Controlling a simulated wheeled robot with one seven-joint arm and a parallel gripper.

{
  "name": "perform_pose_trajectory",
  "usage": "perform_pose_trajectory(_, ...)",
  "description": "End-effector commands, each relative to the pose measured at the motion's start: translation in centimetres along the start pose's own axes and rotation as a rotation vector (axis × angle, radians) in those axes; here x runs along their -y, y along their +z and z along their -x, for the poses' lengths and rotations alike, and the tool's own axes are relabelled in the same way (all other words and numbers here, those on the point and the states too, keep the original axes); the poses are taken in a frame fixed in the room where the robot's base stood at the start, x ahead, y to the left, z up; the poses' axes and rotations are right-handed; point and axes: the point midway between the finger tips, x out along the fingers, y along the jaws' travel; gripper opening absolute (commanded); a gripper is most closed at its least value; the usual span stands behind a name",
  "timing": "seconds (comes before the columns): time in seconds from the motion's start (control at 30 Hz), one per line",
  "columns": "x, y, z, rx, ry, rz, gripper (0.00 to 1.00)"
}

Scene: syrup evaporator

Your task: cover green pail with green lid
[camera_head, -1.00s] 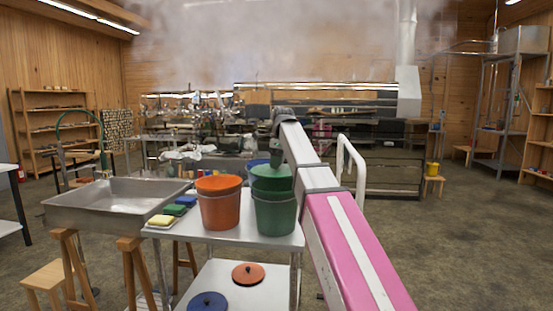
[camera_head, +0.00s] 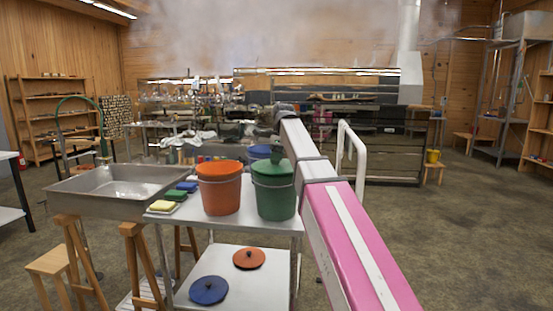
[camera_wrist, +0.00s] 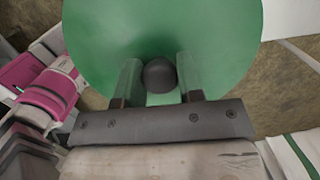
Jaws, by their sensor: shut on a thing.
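The green lid (camera_head: 272,171) is on top of the green pail (camera_head: 275,203), level and in line with its rim. It looks to be resting on the rim, though a small gap cannot be ruled out. My gripper (camera_head: 277,150) is directly above the lid. In the wrist view, the green lid (camera_wrist: 105,45) fills the upper middle, and my gripper (camera_wrist: 160,80) has one finger on each side of its dark round knob (camera_wrist: 160,74), shut on it. The lid hides the pail in the wrist view.
The pail stands on a white cart (camera_head: 235,223) beside an orange pail (camera_head: 218,192), with a blue pail (camera_head: 259,151) behind. Coloured sponges (camera_head: 175,195) lie at left. Orange (camera_head: 249,258) and blue (camera_head: 208,290) lids lie on the lower shelf. A steel pan (camera_head: 120,190) stands left.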

Motion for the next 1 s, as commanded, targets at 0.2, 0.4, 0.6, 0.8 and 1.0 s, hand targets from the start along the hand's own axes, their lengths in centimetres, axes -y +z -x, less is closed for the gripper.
perform_pose_trajectory(0.2, -0.02, -0.02, -0.3, 0.0, 0.0, 0.0, 0.1)
perform_pose_trajectory(0.4, -0.02, -0.05, -0.63, 0.0, 0.0, 0.0, 0.1)
perform_pose_trajectory(0.6, 0.0, -0.06, -0.79, 0.0, 0.0, 0.0, 0.1)
perform_pose_trajectory(0.8, 0.0, -0.06, -0.79, 0.0, 0.0, 0.0, 0.51)
perform_pose_trajectory(1.0, 0.0, -0.06, -0.79, 0.0, 0.0, 0.0, 0.65)
